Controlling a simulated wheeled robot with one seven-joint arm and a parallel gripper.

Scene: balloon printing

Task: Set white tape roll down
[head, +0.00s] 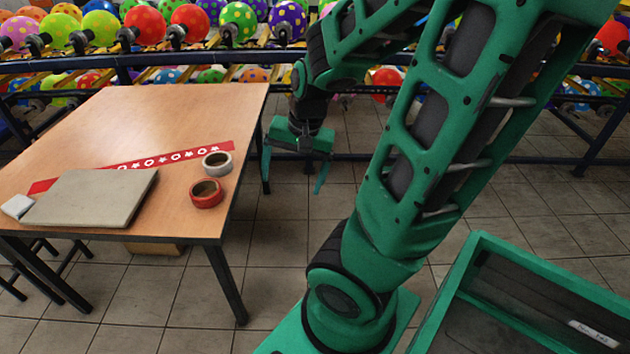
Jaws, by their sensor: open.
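The white tape roll (217,163) lies flat on the wooden table (190,115), near its right edge and beside the right end of a red strip. My gripper (293,172) hangs to the right of the table, pointing down, with its two green fingers spread apart and nothing between them. It is apart from the white tape roll. A red tape roll (206,193) lies on the table just in front of the white one.
A red strip with white shapes (160,160) and a grey flat board (92,198) lie on the table. A small white object (17,206) sits at its left edge. Racks of colourful balloons (190,22) stand behind. A green-rimmed bin (480,245) is at lower right.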

